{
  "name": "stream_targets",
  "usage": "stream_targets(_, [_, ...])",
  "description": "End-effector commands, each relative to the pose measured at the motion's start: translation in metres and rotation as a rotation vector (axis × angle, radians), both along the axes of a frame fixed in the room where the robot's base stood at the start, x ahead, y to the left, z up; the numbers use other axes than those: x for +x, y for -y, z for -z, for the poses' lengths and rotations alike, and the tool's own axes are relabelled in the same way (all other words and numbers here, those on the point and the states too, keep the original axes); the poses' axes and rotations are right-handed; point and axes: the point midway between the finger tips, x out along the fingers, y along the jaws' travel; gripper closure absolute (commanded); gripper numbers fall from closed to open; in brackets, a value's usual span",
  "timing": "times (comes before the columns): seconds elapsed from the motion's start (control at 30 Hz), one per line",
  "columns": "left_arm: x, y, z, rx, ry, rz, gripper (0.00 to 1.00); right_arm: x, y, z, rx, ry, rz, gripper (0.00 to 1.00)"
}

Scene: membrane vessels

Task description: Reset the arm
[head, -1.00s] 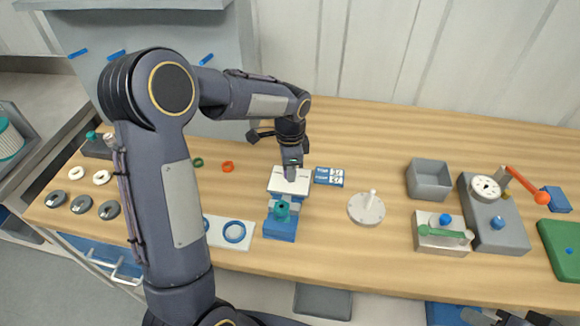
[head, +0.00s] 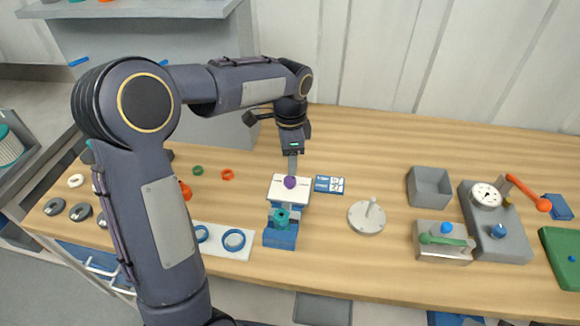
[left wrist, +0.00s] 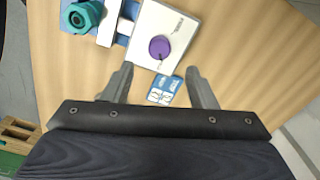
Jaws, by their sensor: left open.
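My left gripper (head: 291,165) hangs above the work table, just behind a white-topped blue stand. It also shows in the left wrist view (left wrist: 160,88), where its two fingers stand wide apart with nothing between them touching either finger. A purple knob-like piece (head: 290,182) sits on the white plate (head: 277,189) of the stand; it is also in the left wrist view (left wrist: 160,47), beyond the fingertips. A teal round part (head: 281,217) is on the blue base (head: 280,238) in front. My right gripper is not in view.
A blue-and-white card (head: 329,184) lies right of the stand. A white tray with blue rings (head: 218,241) lies left. A grey shelf (head: 140,9) rises behind.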

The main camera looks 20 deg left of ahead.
Motion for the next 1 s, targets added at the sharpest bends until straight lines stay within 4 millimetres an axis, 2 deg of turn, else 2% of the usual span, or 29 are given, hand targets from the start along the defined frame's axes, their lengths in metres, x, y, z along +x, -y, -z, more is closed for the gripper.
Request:
stream_targets(0.13, [0.000,0.000,-0.007,0.000,-0.001,0.001,0.48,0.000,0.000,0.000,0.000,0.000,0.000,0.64])
stream_targets(0.57, [-0.001,0.000,-0.007,-0.001,-0.001,0.000,0.48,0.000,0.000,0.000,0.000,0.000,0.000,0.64])
stream_targets(0.67, [-0.008,-0.002,-0.013,-0.011,0.013,-0.029,0.48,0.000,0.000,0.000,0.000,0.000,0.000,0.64])
stream_targets(0.77, [-0.030,-0.006,-0.027,-0.046,0.046,-0.117,0.48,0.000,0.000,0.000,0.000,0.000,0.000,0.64])
stream_targets(0.9, [-0.084,-0.010,-0.050,-0.139,0.114,-0.331,0.48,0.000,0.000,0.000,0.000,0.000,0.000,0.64])
stream_targets(1.0, [-0.126,-0.008,-0.058,-0.223,0.159,-0.503,0.48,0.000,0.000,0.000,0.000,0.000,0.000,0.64])
